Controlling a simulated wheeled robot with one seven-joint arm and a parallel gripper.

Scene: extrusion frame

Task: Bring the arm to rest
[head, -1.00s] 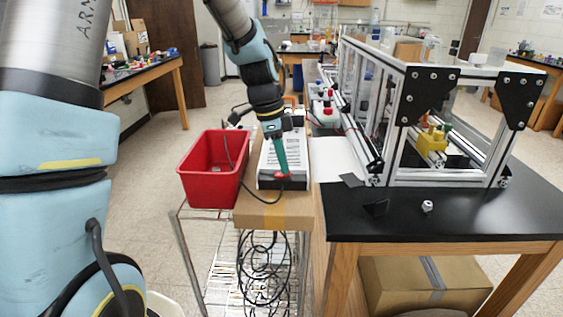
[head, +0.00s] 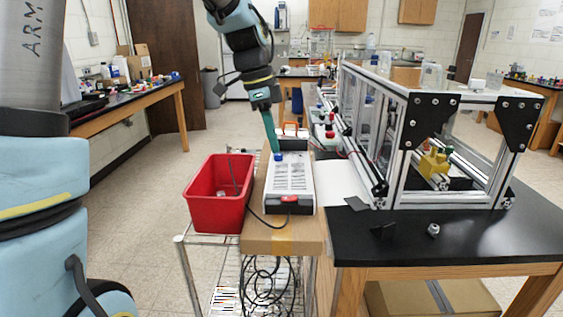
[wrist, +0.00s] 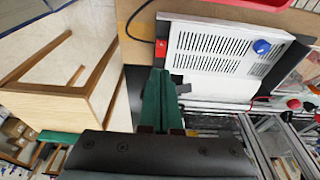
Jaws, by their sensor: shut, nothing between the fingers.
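My gripper (head: 274,148) hangs at the end of my arm, with its long green fingers pointing down over the far end of the white slotted box in the head view. In the wrist view the green fingers (wrist: 160,98) lie together, shut and empty. The white slotted box (head: 289,182) has a red switch at its near end and a blue knob (head: 278,156) at its far end. The knob also shows in the wrist view (wrist: 262,46), apart from the fingers there.
A red bin (head: 220,208) stands left of the box, on a wire cart. An aluminium extrusion frame (head: 398,160) stands on the black-topped table (head: 470,235) to the right, with a small nut (head: 433,230) in front. Free floor lies to the left.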

